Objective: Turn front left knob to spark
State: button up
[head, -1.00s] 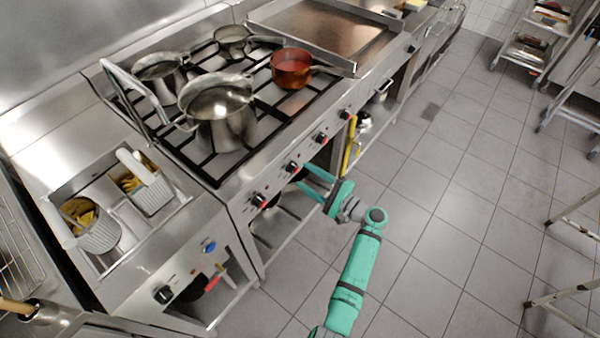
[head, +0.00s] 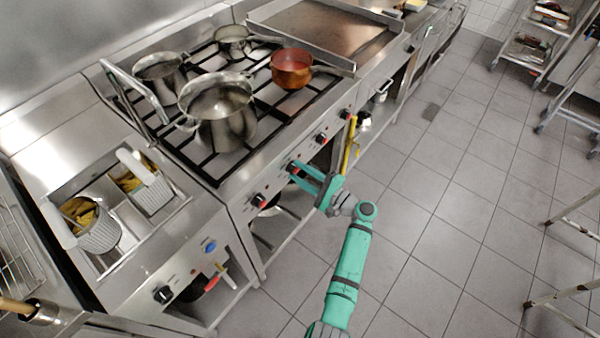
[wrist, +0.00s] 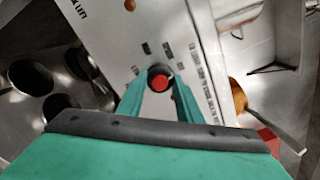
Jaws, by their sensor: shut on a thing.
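The stove's front panel (head: 241,210) carries a row of black knobs with red marks. The leftmost knob (head: 259,200) is free. My gripper (head: 294,169) is at the second knob from the left (head: 291,166), with its teal fingers reaching in from the floor side. In the wrist view my gripper (wrist: 160,84) has one finger on each side of a round knob (wrist: 160,82) with a red face, shut on it. The fingers partly cover the knob's sides, and its pointer angle cannot be read. Printed marks surround it.
A large steel pot (head: 218,108), two smaller steel pans and a copper pan (head: 291,70) stand on the burner grates. A fryer with baskets (head: 98,232) is at the left. A yellow-handled thing (head: 349,145) hangs right of the gripper. The tiled floor (head: 450,220) is open.

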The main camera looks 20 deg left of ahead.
jog(key=n, duration=0.3)
jog(key=shift+f+n, duration=0.1)
jog(key=shift+n, duration=2.1)
jog(key=o, duration=1)
jog(key=shift+o, duration=0.2)
jog(key=shift+d, duration=0.1)
jog(key=v, duration=1)
jog(key=shift+s+d, duration=0.2)
jog(key=shift+d, duration=0.05)
